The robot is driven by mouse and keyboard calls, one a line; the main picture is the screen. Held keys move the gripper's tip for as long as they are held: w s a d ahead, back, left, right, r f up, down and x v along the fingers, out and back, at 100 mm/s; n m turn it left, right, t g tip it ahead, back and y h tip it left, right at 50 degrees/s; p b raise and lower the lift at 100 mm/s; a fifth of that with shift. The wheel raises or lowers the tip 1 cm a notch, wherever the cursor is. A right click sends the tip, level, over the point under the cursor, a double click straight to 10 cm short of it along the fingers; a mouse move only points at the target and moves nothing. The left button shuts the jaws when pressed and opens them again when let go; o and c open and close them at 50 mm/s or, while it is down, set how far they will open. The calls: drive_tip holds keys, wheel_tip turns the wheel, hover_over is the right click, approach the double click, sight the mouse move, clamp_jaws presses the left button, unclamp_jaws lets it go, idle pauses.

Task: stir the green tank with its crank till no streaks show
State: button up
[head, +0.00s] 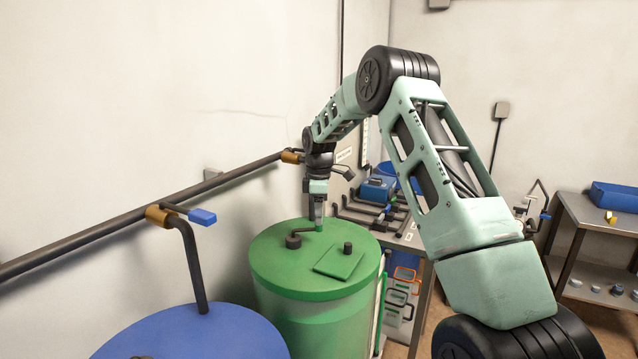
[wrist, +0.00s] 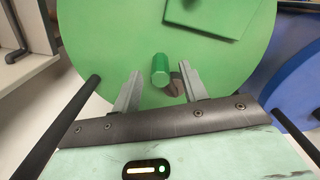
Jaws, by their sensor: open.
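The green tank (head: 275,275) stands in the middle of the head view, with a flat green lid that also fills much of the wrist view (wrist: 100,30). Its crank (head: 293,241) has a dark hub on the lid and a short dark arm ending in an upright green handle (wrist: 160,68). My gripper (head: 319,222) points down over that handle. In the wrist view its open fingers (wrist: 160,72) stand on either side of the handle, with gaps visible. The tank's contents are hidden.
A blue tank (head: 190,335) stands in front at left. A pipe with a blue-handled valve (head: 202,216) runs along the left wall. Behind the green tank is a bench (head: 415,238) with dark pipes and a blue device. A shelf (head: 590,215) stands at far right.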

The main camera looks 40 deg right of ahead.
wheel_tip(320, 180, up, 16)
drive_tip(key=b, duration=0.2)
drive_tip(key=shift+f, duration=0.15)
idle(0.4)
drive_tip(key=s+a+f+m+t, duration=0.15)
drive_tip(key=s+a+f, duration=0.25)
drive_tip(key=a, duration=0.4)
drive_tip(key=s+a+f+m, duration=0.3)
drive_tip(key=a+f, duration=0.1)
drive_tip(key=a, duration=0.3)
drive_tip(key=s+a+f+m+t, duration=0.15)
drive_tip(key=s+a+f, duration=0.25)
drive_tip(key=s, duration=0.4)
drive_tip(key=s+a+f+m, duration=0.3)
drive_tip(key=s+a+f, duration=0.15)
drive_tip(key=s, duration=0.45)
drive_tip(key=s+a+n+g+b, duration=0.1)
drive_tip(key=s+a+n, duration=0.2)
drive_tip(key=s+a, duration=0.3)
drive_tip(key=s+a+r+n+g+b, duration=0.1)
drive_tip(key=s+a+n+g, duration=0.1)
drive_tip(key=s+a+n, duration=0.2)
drive_tip(key=s+a, duration=0.3)
drive_tip(key=a, duration=0.5)
drive_tip(key=shift+s+a+n+y, duration=0.3)
drive_tip(key=shift+a, duration=0.05)
